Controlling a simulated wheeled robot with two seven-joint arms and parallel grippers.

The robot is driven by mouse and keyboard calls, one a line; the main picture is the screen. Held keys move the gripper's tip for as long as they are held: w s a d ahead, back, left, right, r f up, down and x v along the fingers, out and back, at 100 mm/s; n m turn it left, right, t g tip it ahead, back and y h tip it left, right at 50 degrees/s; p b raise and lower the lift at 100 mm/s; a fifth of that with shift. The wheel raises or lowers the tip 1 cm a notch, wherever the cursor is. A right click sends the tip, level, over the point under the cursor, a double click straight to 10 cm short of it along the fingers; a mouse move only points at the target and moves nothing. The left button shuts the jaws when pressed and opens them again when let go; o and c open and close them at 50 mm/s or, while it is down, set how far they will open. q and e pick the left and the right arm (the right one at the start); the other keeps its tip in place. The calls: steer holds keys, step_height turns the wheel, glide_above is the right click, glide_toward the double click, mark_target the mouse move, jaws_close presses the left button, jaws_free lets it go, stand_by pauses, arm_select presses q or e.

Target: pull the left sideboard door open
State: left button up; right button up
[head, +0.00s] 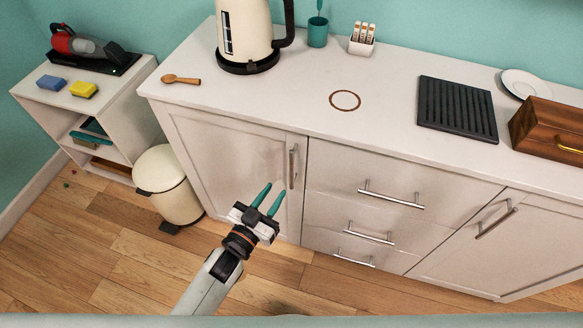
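The sideboard's left door (225,160) is a pale panel that looks shut, flush with the front. Its upright metal handle (292,166) sits near the door's right edge. My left gripper (268,200) has two teal fingers, spread apart with nothing between them. It is in front of the door, below and to the left of the handle, and does not appear to touch it. My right gripper is not in the view.
A cream pedal bin (167,186) stands left of the door, close to the sideboard's side. Several drawers with bar handles (391,194) are right of the door. A kettle (248,35) and wooden spoon (181,79) are on the top. Wooden floor (120,250) in front is clear.

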mark_target(291, 169)
arm_select(q)
steer(key=x, duration=1)
steer(key=shift+f, duration=0.1)
steer(key=shift+a, duration=0.1)
jaws_close()
